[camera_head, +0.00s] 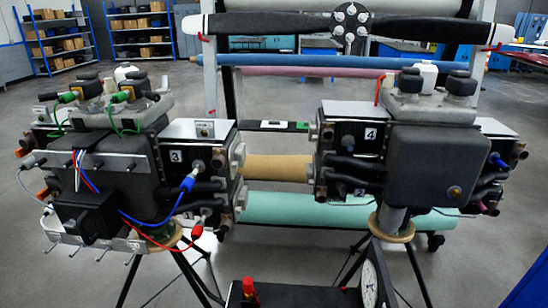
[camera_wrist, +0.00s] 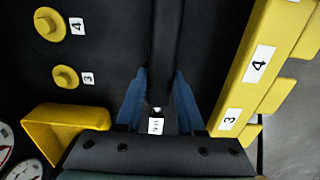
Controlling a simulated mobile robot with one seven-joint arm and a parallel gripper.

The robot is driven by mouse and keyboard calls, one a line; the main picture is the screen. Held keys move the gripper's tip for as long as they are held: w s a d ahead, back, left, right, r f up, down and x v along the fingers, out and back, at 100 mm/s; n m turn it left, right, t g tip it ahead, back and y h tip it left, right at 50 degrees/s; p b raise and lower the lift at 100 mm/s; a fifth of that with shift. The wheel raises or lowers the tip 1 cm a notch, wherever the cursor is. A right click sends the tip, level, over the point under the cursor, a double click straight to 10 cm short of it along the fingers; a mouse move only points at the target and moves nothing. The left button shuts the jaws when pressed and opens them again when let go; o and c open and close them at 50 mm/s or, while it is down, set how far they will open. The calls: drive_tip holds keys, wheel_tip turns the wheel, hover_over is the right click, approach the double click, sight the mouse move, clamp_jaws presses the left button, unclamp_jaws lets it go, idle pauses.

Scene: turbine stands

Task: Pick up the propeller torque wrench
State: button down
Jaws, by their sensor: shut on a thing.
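My gripper (camera_wrist: 159,75) shows in the wrist view as two blue fingers. They are shut on a long dark bar (camera_wrist: 165,35) that runs up between them, which I take to be the propeller torque wrench. A small white label (camera_wrist: 156,126) and a bright metal tip show between the finger bases. The bar is nearly as dark as the surface behind it, so its outline and far end are hard to make out. My gripper does not show in the head view, and I cannot pick out the wrench there.
Yellow numbered holders (camera_wrist: 245,85) stand close on the right in the wrist view; yellow knobs (camera_wrist: 66,77) and dials (camera_wrist: 22,172) are at left. The head view shows two engines (camera_head: 110,165) (camera_head: 428,160) on stands, a propeller (camera_head: 350,27) and a dial gauge (camera_head: 371,285).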

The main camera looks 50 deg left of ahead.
drive_tip(key=shift+w+a+r, duration=0.1)
drive_tip(key=shift+r, duration=0.1)
drive_tip(key=shift+r, duration=0.35)
wheel_tip(320, 180, up, 9)
drive_tip(key=shift+r, duration=0.1)
idle(0.4)
idle(0.4)
idle(1.1)
